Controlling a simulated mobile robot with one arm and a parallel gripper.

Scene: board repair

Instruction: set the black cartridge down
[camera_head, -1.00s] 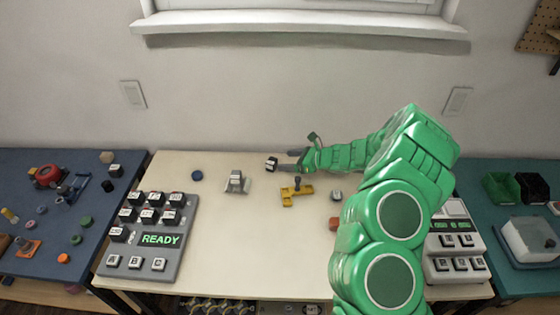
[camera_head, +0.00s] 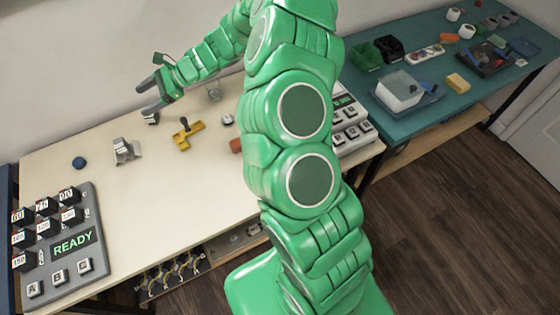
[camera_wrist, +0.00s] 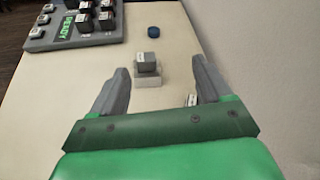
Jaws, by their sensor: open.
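The black cartridge (camera_head: 151,119), a small dark block with a white label, appears to stand on the pale table near its back. My gripper (camera_head: 146,97) is open and empty, just above and beside the cartridge in the head view. In the wrist view my gripper (camera_wrist: 158,82) shows both fingers wide apart. A small white-labelled piece, seemingly the cartridge (camera_wrist: 191,100), shows beside the right finger, which hides part of it. Whether the finger touches it I cannot tell.
A grey stand (camera_head: 124,151), a blue disc (camera_head: 79,163) and a yellow fixture (camera_head: 188,135) stand nearby on the table (camera_head: 150,205). A READY panel (camera_head: 88,262) with black blocks lies at the front left. The wall runs close behind my gripper.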

